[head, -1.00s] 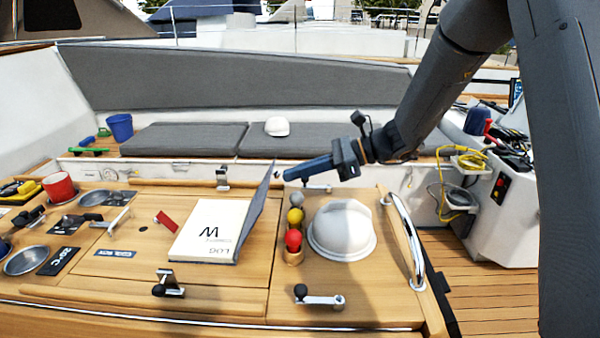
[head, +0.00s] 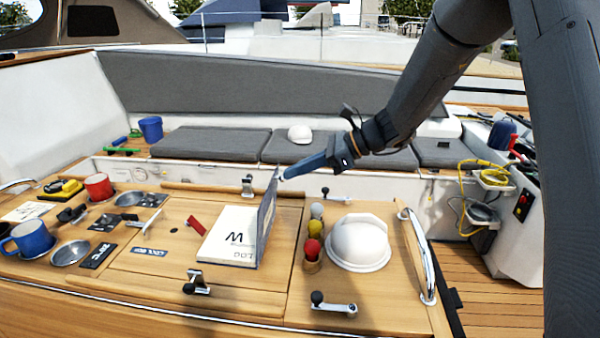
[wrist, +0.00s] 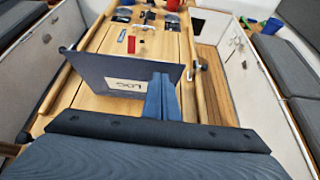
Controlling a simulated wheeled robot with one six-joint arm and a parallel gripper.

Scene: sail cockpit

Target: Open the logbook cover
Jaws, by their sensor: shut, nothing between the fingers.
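The logbook (head: 228,236) lies on the wooden table with its white page facing up. Its dark cover (head: 267,218) stands up steeply along the right side, raised off the page. My gripper (head: 284,176) is shut and empty, with its blue fingertips at the top far corner of the cover. In the wrist view the cover (wrist: 115,72) shows as a broad grey panel hiding most of the page, and my gripper (wrist: 161,82) is at its right end. I cannot tell whether the fingertips touch the cover.
Right of the logbook stand a holder with red (head: 312,250), yellow and grey balls and a white dome (head: 358,243). A metal rail (head: 418,255) edges the table. A red piece (head: 195,225) lies left of the book. Winch-like handles (head: 197,283) sit near the front.

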